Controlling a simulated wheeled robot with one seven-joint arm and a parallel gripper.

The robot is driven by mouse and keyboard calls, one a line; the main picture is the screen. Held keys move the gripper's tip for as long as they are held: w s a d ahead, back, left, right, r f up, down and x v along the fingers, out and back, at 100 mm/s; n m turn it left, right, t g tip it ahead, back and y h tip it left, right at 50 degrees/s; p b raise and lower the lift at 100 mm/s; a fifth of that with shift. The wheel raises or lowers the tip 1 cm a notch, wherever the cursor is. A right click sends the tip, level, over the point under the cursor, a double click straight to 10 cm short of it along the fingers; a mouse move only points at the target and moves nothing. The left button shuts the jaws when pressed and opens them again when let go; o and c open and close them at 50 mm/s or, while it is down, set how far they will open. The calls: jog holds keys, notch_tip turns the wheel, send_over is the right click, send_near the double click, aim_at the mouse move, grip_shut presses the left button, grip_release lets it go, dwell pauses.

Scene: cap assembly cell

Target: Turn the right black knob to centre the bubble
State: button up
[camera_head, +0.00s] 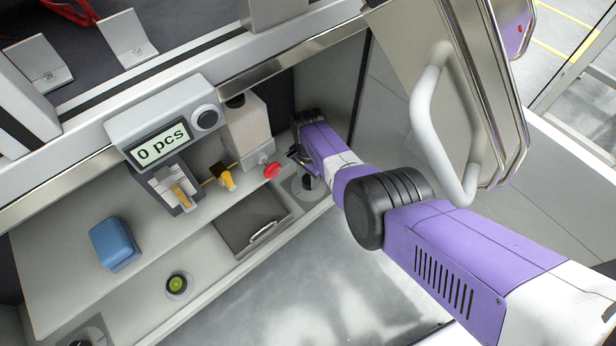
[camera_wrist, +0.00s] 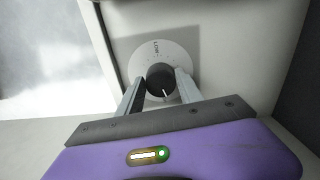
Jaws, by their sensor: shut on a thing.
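The right black knob (camera_wrist: 160,77) sits on a round pale dial plate (camera_wrist: 172,57) with printed marks; a white pointer line shows on the knob. My gripper (camera_wrist: 160,86) is shut on this knob, one finger on each side. In the head view the knob (camera_head: 308,183) is partly hidden by my gripper (camera_head: 303,168). The round green bubble level (camera_head: 177,284) sits in the grey front ledge; where its bubble lies is too small to tell. Another dark knob (camera_head: 86,343) is cut off at the bottom left edge.
A grey drawer-like panel with a handle (camera_head: 263,232) lies between the level and the knob. A red button (camera_head: 271,170), a yellow part (camera_head: 227,180), a scale display (camera_head: 160,145) and a blue block (camera_head: 113,243) stand behind. A wall rises close right of my gripper.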

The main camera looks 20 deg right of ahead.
jog(key=o, duration=1.4)
